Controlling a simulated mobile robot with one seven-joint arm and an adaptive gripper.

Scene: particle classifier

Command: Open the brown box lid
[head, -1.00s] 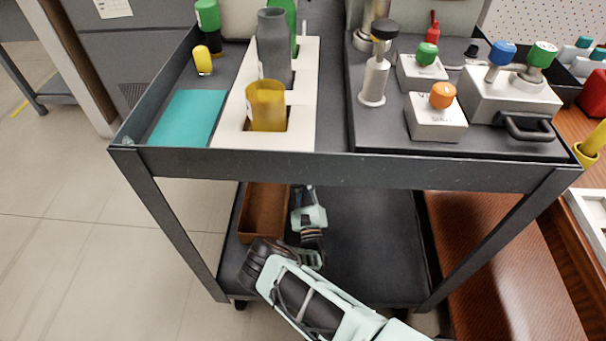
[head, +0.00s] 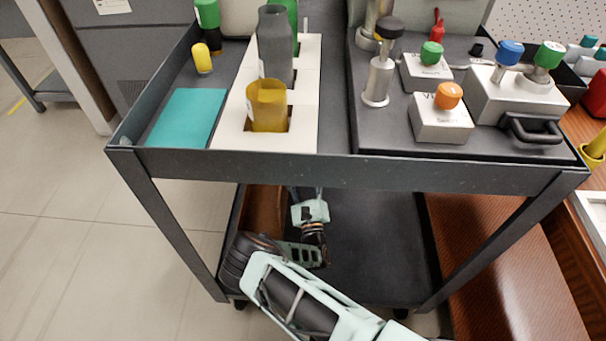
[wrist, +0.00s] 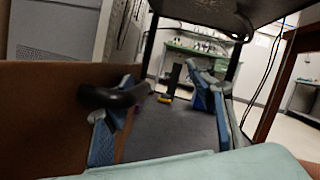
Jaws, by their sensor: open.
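The brown box (head: 266,208) sits on the left of the cart's lower shelf, partly hidden behind my arm in the head view. In the wrist view its brown panel (wrist: 45,115) fills the left side, with a dark curved handle (wrist: 115,96) at its right end. My gripper (wrist: 160,78) is open, its blue fingers spread apart. The left finger is beside the handle and partly hidden by it; I cannot tell if they touch. In the head view the fingertips are hidden. I cannot tell the lid's angle.
The lower shelf (head: 375,240) is bare to the right of my arm. The cart's upper tray (head: 330,172) overhangs it and carries bottles, a teal pad (head: 187,118) and knobbed devices. Cart legs stand at both sides.

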